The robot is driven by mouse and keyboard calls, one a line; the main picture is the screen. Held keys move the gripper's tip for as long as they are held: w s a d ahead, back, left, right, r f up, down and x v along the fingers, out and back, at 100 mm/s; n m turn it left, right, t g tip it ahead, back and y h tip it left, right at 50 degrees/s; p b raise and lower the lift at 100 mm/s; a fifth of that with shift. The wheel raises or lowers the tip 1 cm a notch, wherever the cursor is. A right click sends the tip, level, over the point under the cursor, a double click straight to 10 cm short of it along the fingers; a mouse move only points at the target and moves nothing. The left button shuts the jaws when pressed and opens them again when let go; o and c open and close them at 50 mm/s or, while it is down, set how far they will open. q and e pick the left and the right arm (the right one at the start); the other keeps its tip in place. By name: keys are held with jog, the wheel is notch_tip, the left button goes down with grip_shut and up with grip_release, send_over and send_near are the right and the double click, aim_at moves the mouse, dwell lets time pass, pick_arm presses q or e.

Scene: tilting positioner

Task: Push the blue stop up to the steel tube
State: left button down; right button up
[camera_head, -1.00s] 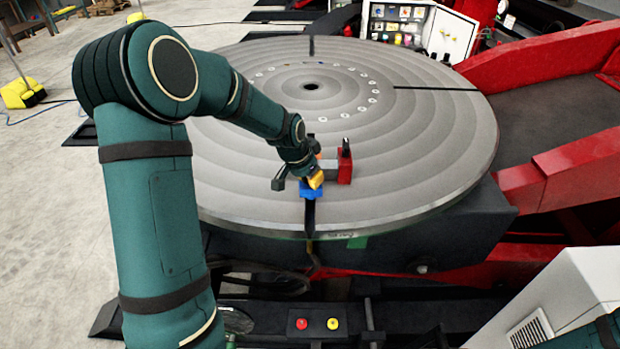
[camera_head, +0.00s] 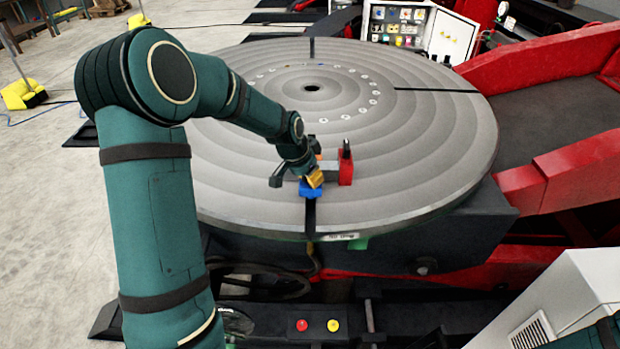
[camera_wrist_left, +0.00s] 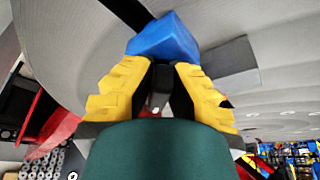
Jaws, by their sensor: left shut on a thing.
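The blue stop (camera_head: 309,190) sits over the dark radial slot near the front edge of the round grey table. My left gripper (camera_head: 315,179), with yellow finger pads, is shut on it from above. In the left wrist view, the blue stop (camera_wrist_left: 164,38) is between the yellow fingertips (camera_wrist_left: 163,65). The steel tube (camera_head: 328,170) lies on the table just beyond, partly hidden by my gripper, with a red block (camera_head: 345,168) at its right. The tube also shows as a grey shape beside the stop in the wrist view (camera_wrist_left: 230,58). I cannot tell whether stop and tube touch.
The round table (camera_head: 420,140) is mostly clear, with a ring of holes around its centre. Red positioner arms (camera_head: 560,60) rise at the right. A red and a yellow button (camera_head: 333,325) are on a box in front. A white cabinet (camera_head: 560,300) stands at front right.

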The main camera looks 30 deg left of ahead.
pick_arm(q)
jog(key=shift+w+a, duration=0.35)
jog(key=shift+w, duration=0.2)
jog(key=c, duration=1.3)
grip_release()
jog(key=shift+o, duration=1.2)
jog(key=shift+r, duration=0.1)
jog(key=shift+o, duration=0.3)
jog(key=o, duration=0.4)
jog(key=shift+a, duration=0.1)
